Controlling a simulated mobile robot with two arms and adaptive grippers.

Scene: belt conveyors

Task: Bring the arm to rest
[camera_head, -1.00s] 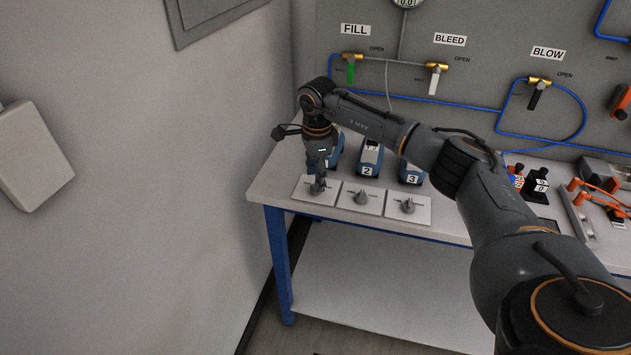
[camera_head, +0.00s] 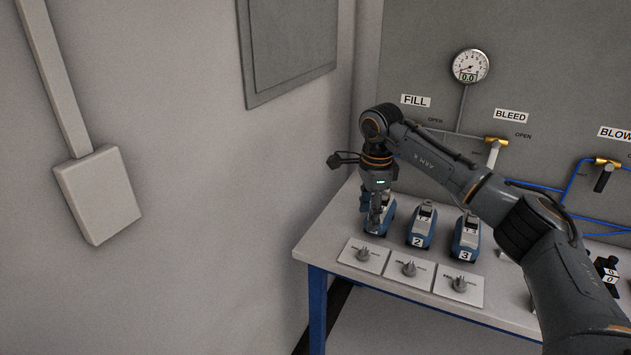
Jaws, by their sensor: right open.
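My right gripper (camera_head: 374,222) points down from the wrist of my right arm, its jaws open. In the picture it overlaps the leftmost blue-and-grey device (camera_head: 388,217) and hides part of it; I cannot tell whether they touch. The leftmost knob plate (camera_head: 363,255) lies in front of the gripper and shows clear of it. My right arm comes in from the lower right and bends down over the bench (camera_head: 330,240). My left gripper is out of view.
Devices marked 2 (camera_head: 421,228) and 3 (camera_head: 466,238) stand beside the first. Two more knob plates (camera_head: 408,270) (camera_head: 459,286) lie in front. Behind is a panel with a gauge (camera_head: 470,65) and FILL and BLEED valves. A white wall box (camera_head: 98,195) hangs left.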

